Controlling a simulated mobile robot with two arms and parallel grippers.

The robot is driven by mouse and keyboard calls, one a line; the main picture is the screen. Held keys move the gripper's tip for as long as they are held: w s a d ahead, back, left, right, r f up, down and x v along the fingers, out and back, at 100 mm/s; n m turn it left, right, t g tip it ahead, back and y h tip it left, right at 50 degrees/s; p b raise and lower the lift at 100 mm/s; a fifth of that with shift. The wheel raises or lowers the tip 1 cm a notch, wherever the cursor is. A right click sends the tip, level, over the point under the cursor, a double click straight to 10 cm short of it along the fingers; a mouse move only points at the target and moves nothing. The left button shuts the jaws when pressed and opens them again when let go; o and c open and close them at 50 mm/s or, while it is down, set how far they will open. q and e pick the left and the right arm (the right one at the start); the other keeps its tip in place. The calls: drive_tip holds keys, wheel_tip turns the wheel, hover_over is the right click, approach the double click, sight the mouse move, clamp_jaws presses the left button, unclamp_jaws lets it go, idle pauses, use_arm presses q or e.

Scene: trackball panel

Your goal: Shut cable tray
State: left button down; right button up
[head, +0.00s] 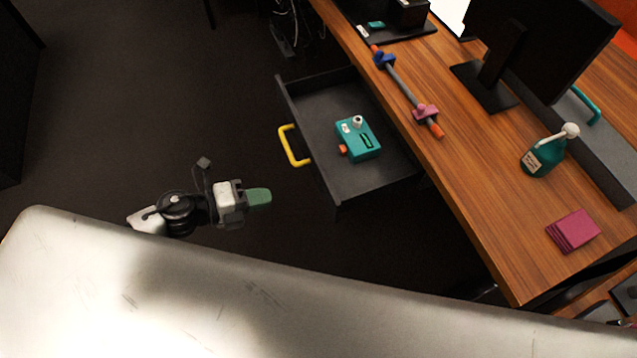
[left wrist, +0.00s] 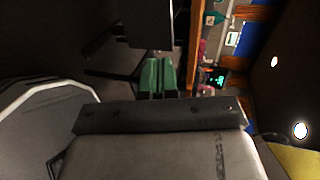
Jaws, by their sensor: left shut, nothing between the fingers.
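In the head view the dark grey cable tray (head: 365,186) is pulled out like a drawer from under the wooden desk. A yellow handle (head: 292,147) is on its front. A teal box (head: 360,140) with a white knob and an orange part lies inside the tray. My left gripper (head: 262,196) is shut and empty, to the lower left of the handle and apart from it. Its green fingertips also show pressed together in the left wrist view (left wrist: 158,76). My right gripper is not in view.
Cables hang behind the tray. The dark floor left of the tray is clear.

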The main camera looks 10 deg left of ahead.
sight(325, 182)
use_arm(q)
drive_tip(key=x, duration=0.4)
drive_tip(key=p+x, duration=0.1)
drive_tip(key=x, duration=0.3)
drive_tip(key=r+x, duration=0.1)
drive_tip(key=x, duration=0.3)
drive_tip(key=shift+w+d+p, duration=0.15)
drive_tip(key=shift+d+p, duration=0.05)
drive_tip(key=shift+p, duration=0.2)
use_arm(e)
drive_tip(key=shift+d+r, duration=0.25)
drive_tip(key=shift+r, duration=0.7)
